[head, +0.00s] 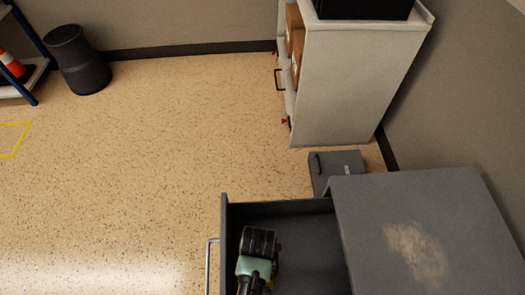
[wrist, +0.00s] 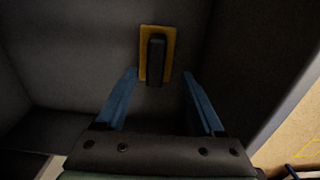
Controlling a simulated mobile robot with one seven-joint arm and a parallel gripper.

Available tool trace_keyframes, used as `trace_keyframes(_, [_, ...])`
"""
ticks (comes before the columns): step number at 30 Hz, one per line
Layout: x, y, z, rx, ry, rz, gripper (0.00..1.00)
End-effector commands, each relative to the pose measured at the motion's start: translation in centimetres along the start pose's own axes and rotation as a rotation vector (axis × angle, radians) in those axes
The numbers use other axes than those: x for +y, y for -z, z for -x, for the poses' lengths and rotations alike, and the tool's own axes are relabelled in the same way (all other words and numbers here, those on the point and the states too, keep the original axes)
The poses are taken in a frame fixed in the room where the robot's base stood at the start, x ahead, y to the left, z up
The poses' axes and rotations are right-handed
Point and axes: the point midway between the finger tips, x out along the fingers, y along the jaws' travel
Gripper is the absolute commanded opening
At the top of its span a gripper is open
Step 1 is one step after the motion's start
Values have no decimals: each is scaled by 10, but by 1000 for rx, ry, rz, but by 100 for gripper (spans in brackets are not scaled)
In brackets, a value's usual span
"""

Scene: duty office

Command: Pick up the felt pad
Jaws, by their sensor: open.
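A yellow rectangular pad with a dark raised block along its middle, which looks like the felt pad (wrist: 171,38), lies on the dark floor of the open drawer (head: 308,235). My gripper (wrist: 160,75) is open and empty in the wrist view. Its two blue fingers point toward the pad, with the near end of the pad between or just beyond the tips. I cannot tell the height left between them. In the head view my gripper (head: 259,268) is over the drawer, and the pad does not show there.
The drawer's front wall with its handle (head: 211,262) is left of my gripper. The grey cabinet top (head: 415,225) stands right of it. A dark grey box (head: 337,165) is on the floor behind, near a white shelf unit (head: 345,85).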

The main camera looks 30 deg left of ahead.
Motion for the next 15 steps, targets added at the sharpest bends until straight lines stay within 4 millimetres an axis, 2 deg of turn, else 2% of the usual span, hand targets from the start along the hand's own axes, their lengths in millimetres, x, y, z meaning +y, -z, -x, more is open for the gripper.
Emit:
trace_keyframes(5, [1,0,-10,1,0,-1,70])
trace_keyframes(15, [6,0,-56,1,0,0,70])
